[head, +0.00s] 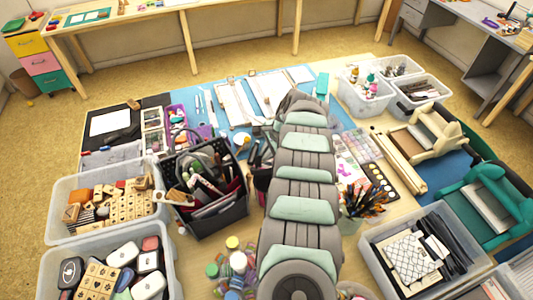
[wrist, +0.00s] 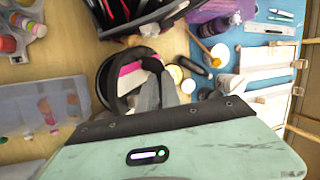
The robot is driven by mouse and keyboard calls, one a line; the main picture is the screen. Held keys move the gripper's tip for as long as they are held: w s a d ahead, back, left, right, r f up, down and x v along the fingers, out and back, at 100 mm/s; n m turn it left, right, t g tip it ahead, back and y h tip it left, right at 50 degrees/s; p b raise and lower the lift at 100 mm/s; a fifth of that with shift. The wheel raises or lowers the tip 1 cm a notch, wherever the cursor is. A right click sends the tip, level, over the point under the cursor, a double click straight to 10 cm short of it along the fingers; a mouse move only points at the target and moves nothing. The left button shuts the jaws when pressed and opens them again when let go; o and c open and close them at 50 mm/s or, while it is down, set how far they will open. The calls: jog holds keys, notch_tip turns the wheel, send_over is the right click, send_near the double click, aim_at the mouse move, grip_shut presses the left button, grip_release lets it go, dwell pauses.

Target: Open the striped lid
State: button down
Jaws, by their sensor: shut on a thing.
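A dark round container with a lid in black, pink and white stripes (wrist: 130,75) is at the middle of the wrist view. My gripper (wrist: 158,80) is shut on the right part of the striped lid, its two grey fingers close together. The fingers cover part of the lid, and I cannot tell how far it is raised. In the head view my arm stands in front and hides the gripper and most of the container.
A black caddy (head: 205,185) with tools stands close to the left of my arm. A cup of brushes (head: 350,222) and small paint jars (head: 232,262) stand in front. Clear bins (head: 105,240) crowd the left edge. A blue mat (head: 235,92) lies behind.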

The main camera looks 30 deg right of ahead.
jog(key=shift+f, duration=0.2)
dwell(0.6)
jog(key=c, duration=1.8)
grip_release()
jog(key=shift+s+a, duration=0.1)
jog(key=shift+s, duration=0.1)
jog(key=shift+o, duration=1.4)
jog(key=shift+w, duration=0.15)
jog(key=shift+r, duration=0.15)
jog(key=p+v, duration=0.1)
jog(key=v, duration=0.8)
jog(key=shift+r, duration=0.15)
jog(key=shift+s+d+r, duration=0.25)
jog(key=shift+r, duration=0.4)
jog(key=shift+c, duration=0.3)
